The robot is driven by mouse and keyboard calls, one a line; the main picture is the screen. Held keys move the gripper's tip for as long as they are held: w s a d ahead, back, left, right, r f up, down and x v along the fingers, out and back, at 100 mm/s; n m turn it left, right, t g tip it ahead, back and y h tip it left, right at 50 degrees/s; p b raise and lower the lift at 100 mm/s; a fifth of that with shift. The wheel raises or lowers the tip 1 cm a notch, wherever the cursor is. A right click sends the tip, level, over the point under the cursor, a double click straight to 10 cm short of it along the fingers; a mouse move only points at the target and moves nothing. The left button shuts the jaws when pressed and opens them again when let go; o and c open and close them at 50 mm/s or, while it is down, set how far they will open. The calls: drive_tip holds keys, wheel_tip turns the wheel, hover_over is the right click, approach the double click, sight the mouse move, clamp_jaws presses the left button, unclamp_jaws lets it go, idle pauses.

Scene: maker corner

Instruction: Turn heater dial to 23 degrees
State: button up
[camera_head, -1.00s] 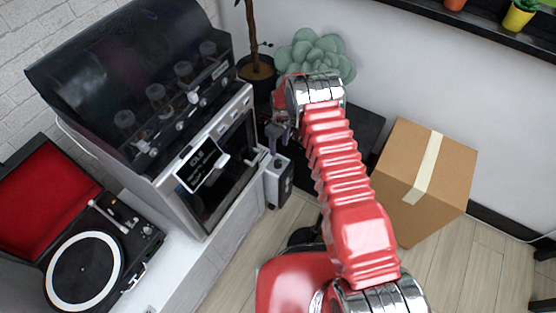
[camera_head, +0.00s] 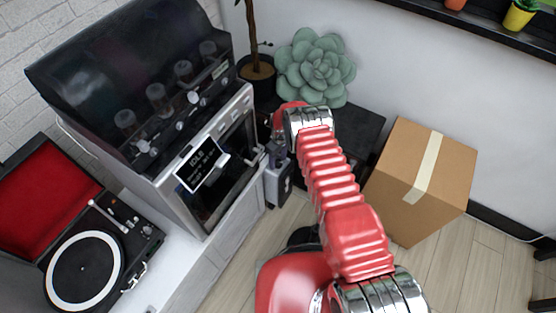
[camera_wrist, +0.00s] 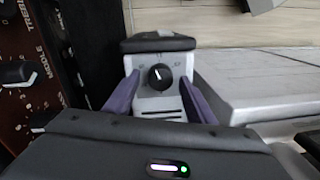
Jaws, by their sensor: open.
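The heater is a small grey box with a dark top; it shows in the wrist view (camera_wrist: 160,104) and, partly covered by my arm, in the head view (camera_head: 277,183). Its round black dial (camera_wrist: 160,77) faces my wrist camera. The dial's white pointer line points up and slightly left; the marks around it are too small to read. My gripper (camera_wrist: 161,84) is open, with one purple finger on each side of the dial. The fingers appear apart from the dial. In the head view the fingertips are hard to make out beside the heater.
A machine with knobs and a dark screen (camera_head: 201,164) stands left of the heater. A record player (camera_head: 84,270) is at the lower left. A cardboard box (camera_head: 408,190) stands on the floor at right. A green succulent (camera_head: 316,68) is behind my arm.

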drive_tip(key=shift+c, duration=0.3)
drive_tip(key=c, duration=1)
drive_tip(key=shift+m, duration=0.4)
drive_tip(key=m, duration=0.3)
drive_tip(key=shift+d, duration=0.1)
drive_tip(key=m, duration=0.4)
drive_tip(key=shift+m, duration=0.4)
drive_tip(key=m, duration=0.3)
drive_tip(key=shift+m+t, duration=0.3)
drive_tip(key=shift+s+m, duration=0.1)
drive_tip(key=shift+m, duration=2.1)
